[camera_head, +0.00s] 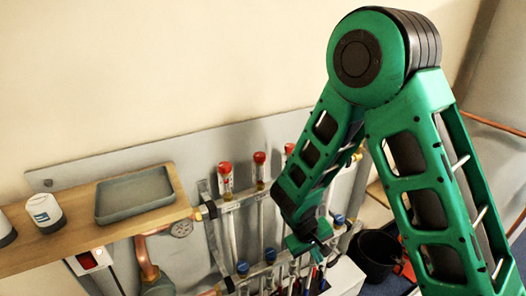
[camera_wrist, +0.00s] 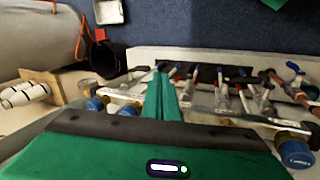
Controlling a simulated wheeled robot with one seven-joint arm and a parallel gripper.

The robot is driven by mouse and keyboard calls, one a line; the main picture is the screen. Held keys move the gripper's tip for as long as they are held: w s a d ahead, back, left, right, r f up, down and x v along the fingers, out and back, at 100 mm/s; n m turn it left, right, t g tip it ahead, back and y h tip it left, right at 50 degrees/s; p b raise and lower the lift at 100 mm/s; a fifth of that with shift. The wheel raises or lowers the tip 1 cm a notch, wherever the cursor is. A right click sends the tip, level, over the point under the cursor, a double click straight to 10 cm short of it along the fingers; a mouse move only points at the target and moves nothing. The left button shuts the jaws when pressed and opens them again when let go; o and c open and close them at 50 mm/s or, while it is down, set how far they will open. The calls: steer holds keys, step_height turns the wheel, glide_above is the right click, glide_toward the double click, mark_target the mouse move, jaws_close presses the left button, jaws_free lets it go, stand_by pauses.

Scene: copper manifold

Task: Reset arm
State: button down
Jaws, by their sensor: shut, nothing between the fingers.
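My green arm (camera_head: 425,170) is folded at a high elbow on the right of the head view and reaches down to the manifold. My gripper (camera_head: 318,245) is in front of the manifold's right part, partly hidden by its own links. In the wrist view the two green fingers of my gripper (camera_wrist: 162,78) lie together, shut and empty, pointing at a white box. The copper manifold (camera_head: 240,200) has horizontal bars with red-capped flow meters (camera_head: 225,178) above and blue caps (camera_head: 242,268) below. Blue caps (camera_wrist: 96,104) also show beside the fingers in the wrist view.
A wooden shelf (camera_head: 75,240) with a grey tray (camera_head: 135,195) and white cylinders (camera_head: 45,212) is at the left. A black bucket (camera_head: 375,250) stands on the floor at the right. Blue floor (camera_wrist: 200,20) lies beyond.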

steer(key=s+d+r+m+g, duration=0.15)
steer(key=d+r+m, duration=0.25)
steer(key=d+r, duration=0.7)
steer(key=s+d+r+m+y, duration=0.2)
steer(key=s+d+r, duration=0.4)
steer(key=s, duration=0.5)
steer(key=s+d+r+m+y, duration=0.2)
steer(key=s+d+r+m, duration=0.2)
steer(key=s+d+r, duration=0.3)
steer(key=s+r, duration=0.1)
steer(key=s, duration=0.3)
steer(key=shift+s+r, duration=0.25)
steer(key=shift+w+g, duration=0.1)
steer(key=shift+g, duration=0.15)
steer(key=shift+w+a+f, duration=0.1)
steer(key=shift+w+f, duration=0.15)
steer(key=shift+w, duration=0.25)
